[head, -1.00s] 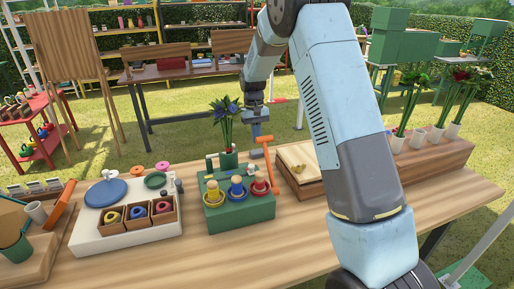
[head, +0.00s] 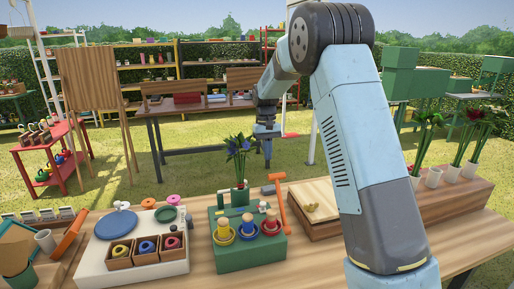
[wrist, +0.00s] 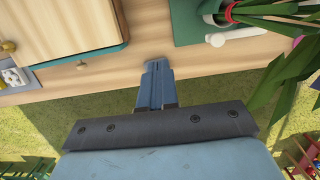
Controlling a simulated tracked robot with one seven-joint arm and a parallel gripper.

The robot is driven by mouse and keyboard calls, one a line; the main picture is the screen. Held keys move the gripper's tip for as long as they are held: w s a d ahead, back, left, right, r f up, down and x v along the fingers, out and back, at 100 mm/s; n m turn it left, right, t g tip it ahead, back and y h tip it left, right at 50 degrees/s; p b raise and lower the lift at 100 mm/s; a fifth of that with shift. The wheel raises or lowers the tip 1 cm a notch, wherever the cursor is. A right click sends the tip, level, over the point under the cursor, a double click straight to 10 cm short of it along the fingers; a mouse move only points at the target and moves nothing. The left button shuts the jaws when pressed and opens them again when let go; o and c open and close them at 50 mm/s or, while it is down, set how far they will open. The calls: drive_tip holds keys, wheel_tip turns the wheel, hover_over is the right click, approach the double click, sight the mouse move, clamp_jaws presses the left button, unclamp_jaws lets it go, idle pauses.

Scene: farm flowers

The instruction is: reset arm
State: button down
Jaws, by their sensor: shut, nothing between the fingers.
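My gripper (wrist: 157,68) shows in the wrist view with its two fingers together and nothing between them. It points down over the table's edge. In the head view my gripper (head: 267,163) hangs beyond the far edge of the table, behind the green block and the wooden box, touching nothing. My arm crosses the right half of the head view.
The wooden table (head: 330,262) holds a green block (head: 247,252) with colored rings and pegs, a blue-flowered plant (head: 238,160), an orange hammer (head: 281,205), a wooden box (head: 318,229) and a white board (head: 90,263). Grass lies beyond.

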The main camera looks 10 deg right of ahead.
drive_tip(key=s+d+r+m+t, duration=0.15)
drive_tip(key=s+d+r, duration=0.25)
drive_tip(key=s+r, duration=0.5)
drive_tip(key=s+d+r+n+t, duration=0.1)
drive_tip(key=s+d+r+t, duration=0.15)
drive_tip(key=s+r, duration=0.6)
drive_tip(key=s+d+f+t, duration=0.1)
drive_tip(key=s+d+t, duration=0.1)
drive_tip(key=s, duration=1)
drive_tip(key=s+d+f+m+t, duration=0.1)
drive_tip(key=s, duration=1.1)
drive_tip(key=shift+d+f+t, duration=0.2)
drive_tip(key=shift+d+t, duration=0.2)
